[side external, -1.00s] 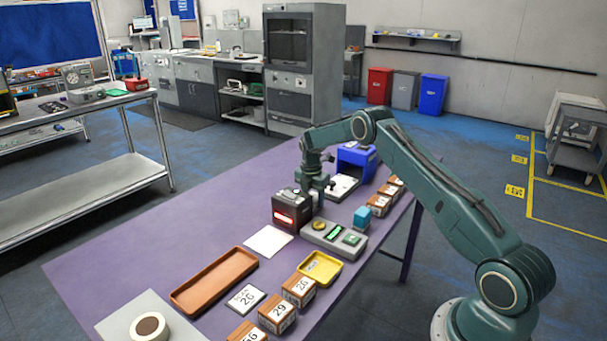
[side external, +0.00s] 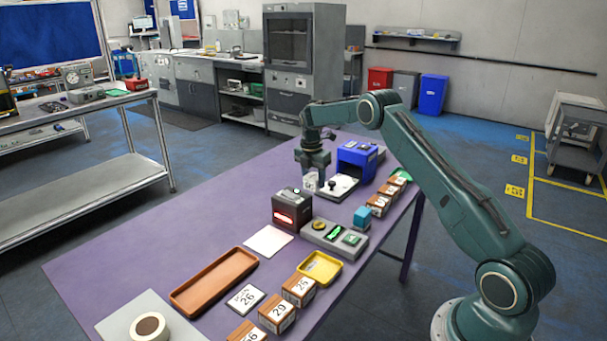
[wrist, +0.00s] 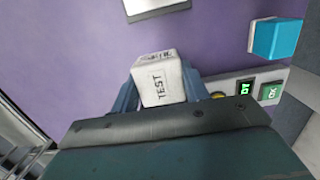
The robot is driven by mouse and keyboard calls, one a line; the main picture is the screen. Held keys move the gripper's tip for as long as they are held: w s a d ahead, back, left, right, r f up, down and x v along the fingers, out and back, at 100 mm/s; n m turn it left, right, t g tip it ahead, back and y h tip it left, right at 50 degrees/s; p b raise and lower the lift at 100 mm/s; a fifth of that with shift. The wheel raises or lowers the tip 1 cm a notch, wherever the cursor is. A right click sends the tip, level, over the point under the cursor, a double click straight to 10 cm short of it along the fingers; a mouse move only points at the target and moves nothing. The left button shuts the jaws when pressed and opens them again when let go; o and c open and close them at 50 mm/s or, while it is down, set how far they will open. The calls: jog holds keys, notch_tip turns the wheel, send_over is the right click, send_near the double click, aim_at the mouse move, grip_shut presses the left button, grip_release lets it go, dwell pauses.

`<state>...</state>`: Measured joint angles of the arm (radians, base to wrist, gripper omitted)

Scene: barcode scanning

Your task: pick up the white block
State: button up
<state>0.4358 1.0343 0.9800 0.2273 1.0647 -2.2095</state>
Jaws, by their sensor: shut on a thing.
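The block's gap to the purple table cannot be judged clearly.
The black scanner (side external: 292,209) with a red glowing window stands nearer the front. The blue device (side external: 357,159) is to the right. A grey button panel (side external: 333,236), a teal block (side external: 362,218) and several brown numbered boxes (side external: 378,205) line the right side. The table's left area (side external: 200,215) is clear.

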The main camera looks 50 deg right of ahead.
aim_at(313, 176)
notch_tip(313, 176, up, 12)
jog(key=shift+r, duration=0.15)
dwell(0.4)
jog(key=shift+a, duration=0.15)
dwell(0.4)
jog(key=a+f, duration=0.1)
jog(key=a, duration=0.2)
jog(key=w+a+f, duration=0.1)
jog(key=a, duration=0.3)
jog(key=w+a+f, duration=0.1)
jog(key=a, duration=0.3)
jog(key=shift+a+f, duration=0.25)
jog(key=shift+f, duration=0.1)
jog(key=s+a+f, duration=0.1)
jog(key=a+f, duration=0.3)
jog(key=a, duration=0.8)
jog(key=shift+s+a, duration=0.25)
jog(key=shift+a, duration=0.15)
jog(key=shift+f, duration=0.15)
jog(key=shift+f, duration=4.4)
notch_tip(313, 176, up, 9)
